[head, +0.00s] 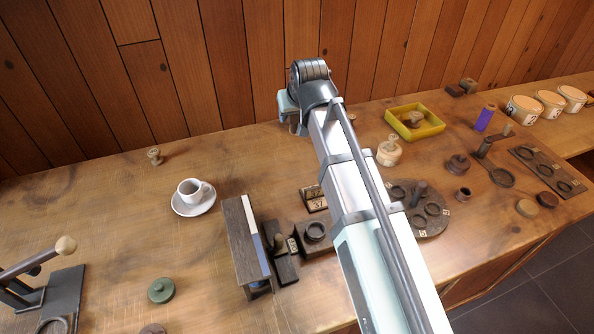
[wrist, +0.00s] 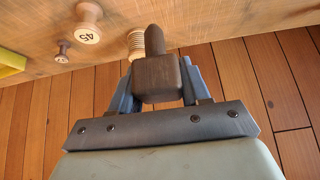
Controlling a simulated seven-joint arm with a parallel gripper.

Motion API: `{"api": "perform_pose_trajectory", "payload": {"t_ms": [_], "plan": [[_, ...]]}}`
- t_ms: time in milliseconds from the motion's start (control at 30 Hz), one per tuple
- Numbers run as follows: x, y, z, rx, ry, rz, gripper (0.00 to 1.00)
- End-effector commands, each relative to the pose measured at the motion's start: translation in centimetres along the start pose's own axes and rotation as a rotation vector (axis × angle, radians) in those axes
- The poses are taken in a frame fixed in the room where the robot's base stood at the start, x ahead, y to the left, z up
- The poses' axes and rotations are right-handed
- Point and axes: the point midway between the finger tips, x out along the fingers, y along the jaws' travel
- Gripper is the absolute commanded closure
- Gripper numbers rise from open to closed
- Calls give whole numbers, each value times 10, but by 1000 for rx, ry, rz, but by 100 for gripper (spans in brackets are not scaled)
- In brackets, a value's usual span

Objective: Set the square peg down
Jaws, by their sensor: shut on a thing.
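The square peg (wrist: 156,76) is dark brown wood with a square block body and a rounded narrower stem. It sits between the blue-grey fingers of my gripper (wrist: 158,84) in the wrist view, one finger against each side. In the head view my arm reaches to the back of the wooden bench, with the gripper (head: 292,112) near the panelled wall. I cannot tell whether the peg touches the bench top.
A yellow tray (head: 415,124) and a pale spool (head: 389,152) stand right of my arm. A spool marked 45 (wrist: 89,22) and a ribbed wooden piece (wrist: 138,42) are near the peg.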

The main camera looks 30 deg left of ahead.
Motion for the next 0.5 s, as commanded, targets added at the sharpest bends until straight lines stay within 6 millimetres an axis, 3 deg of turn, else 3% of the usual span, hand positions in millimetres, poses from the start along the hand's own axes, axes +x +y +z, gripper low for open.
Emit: {"api": "perform_pose_trajectory", "payload": {"t_ms": [33, 133, 333, 500], "plan": [[-8, 4, 17, 3, -1, 1, 83], [-13, 0, 32, -7, -12, -5, 83], [-8, -1, 42, -27, -35, -11, 83], [8, -1, 53, -29, -35, -11, 83]]}}
